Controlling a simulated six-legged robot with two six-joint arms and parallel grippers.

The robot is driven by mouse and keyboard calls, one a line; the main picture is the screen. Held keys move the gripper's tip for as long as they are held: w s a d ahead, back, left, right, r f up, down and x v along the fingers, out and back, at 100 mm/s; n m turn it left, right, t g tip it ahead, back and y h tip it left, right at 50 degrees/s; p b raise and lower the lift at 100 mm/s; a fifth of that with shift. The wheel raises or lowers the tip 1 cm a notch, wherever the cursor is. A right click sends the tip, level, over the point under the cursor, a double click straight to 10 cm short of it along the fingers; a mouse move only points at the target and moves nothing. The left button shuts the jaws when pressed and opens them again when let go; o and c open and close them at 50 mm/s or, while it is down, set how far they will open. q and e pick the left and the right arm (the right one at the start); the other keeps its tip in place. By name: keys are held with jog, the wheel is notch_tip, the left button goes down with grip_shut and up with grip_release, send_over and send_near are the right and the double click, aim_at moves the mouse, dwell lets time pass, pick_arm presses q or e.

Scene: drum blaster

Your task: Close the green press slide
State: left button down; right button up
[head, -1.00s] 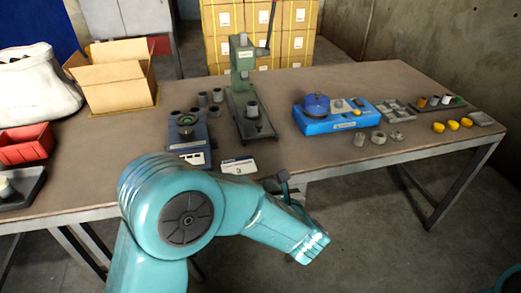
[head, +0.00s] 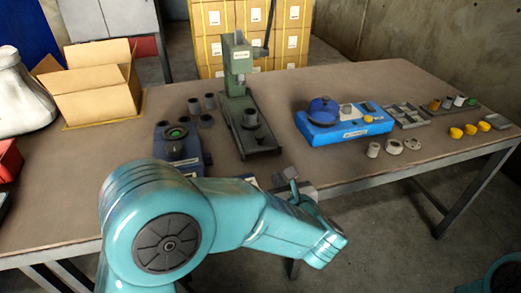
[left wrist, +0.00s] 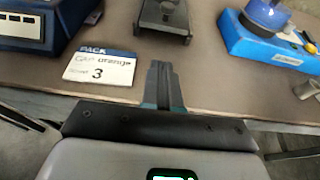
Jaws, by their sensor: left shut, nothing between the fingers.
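The green press (head: 237,62) stands at the back of the table with its dark lever up. Its dark green slide (head: 262,146) reaches from the column toward the front edge, with a grey cup-shaped part on it. The slide's near end shows at the top of the left wrist view (left wrist: 161,28). My left gripper (head: 291,180) is at the table's front edge, in front of the slide and apart from it. In the left wrist view its fingers (left wrist: 161,72) are together and empty, pointing toward the slide's near end. My right gripper is not in view.
A blue unit (head: 180,148) and several grey cups stand left of the slide. A blue station (head: 345,122) stands to its right. A card (left wrist: 100,67) reading "PACK" lies near the front edge. Grey parts, yellow caps and trays lie further right. An open carton (head: 95,85) stands at back left.

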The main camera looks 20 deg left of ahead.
pick_arm(q)
send_near(260, 150)
jog(key=x, duration=0.5)
jog(key=shift+f, duration=0.15)
jog(key=shift+w+a, duration=0.35)
jog(key=shift+w, duration=0.2)
